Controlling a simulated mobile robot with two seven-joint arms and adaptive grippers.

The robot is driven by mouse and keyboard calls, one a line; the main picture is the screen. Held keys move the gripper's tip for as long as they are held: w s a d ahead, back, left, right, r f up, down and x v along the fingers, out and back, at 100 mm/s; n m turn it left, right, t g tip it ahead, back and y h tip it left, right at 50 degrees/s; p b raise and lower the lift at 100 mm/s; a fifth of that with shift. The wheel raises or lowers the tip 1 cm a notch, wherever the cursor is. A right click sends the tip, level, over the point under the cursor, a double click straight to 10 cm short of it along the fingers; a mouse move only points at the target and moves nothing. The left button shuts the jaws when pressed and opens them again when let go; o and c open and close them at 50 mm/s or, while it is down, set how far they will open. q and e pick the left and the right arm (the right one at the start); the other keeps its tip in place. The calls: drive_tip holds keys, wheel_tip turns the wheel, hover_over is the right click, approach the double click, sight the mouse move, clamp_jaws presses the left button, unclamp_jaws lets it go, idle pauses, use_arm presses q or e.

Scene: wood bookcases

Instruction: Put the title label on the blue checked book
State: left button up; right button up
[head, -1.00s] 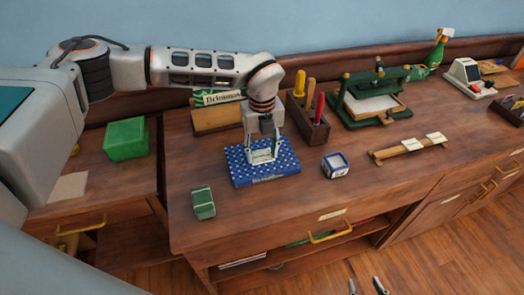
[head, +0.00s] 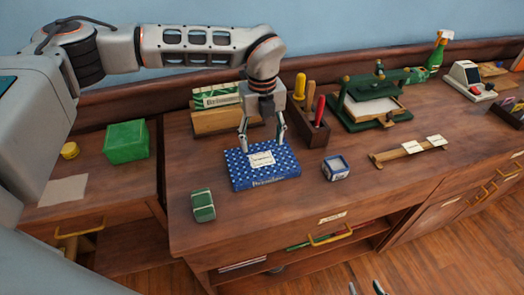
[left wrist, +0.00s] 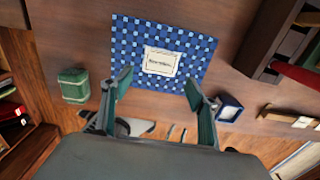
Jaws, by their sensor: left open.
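The blue checked book (head: 243,177) lies flat on the wooden desk. The white title label (head: 261,159) lies on its cover, near the middle; it also shows in the left wrist view (left wrist: 161,61), with dark lettering and a border. My left gripper (head: 262,147) is open and empty above the book, its fingers apart on either side of the label. In the left wrist view, the book (left wrist: 135,40) is beyond my open fingers (left wrist: 158,92). At the bottom edge of the head view, the tips of my right gripper (head: 366,289) show, apart from each other.
A green block (head: 203,205) and a small blue-and-white box (head: 335,167) stand near the book. Behind are a wooden stand with books (head: 222,119), a tool holder (head: 307,125) and a green press (head: 372,108). The desk front is mostly clear.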

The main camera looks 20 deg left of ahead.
use_arm(q)
wheel_tip(320, 180, up, 6)
drive_tip(key=shift+r, duration=0.1)
idle(0.6)
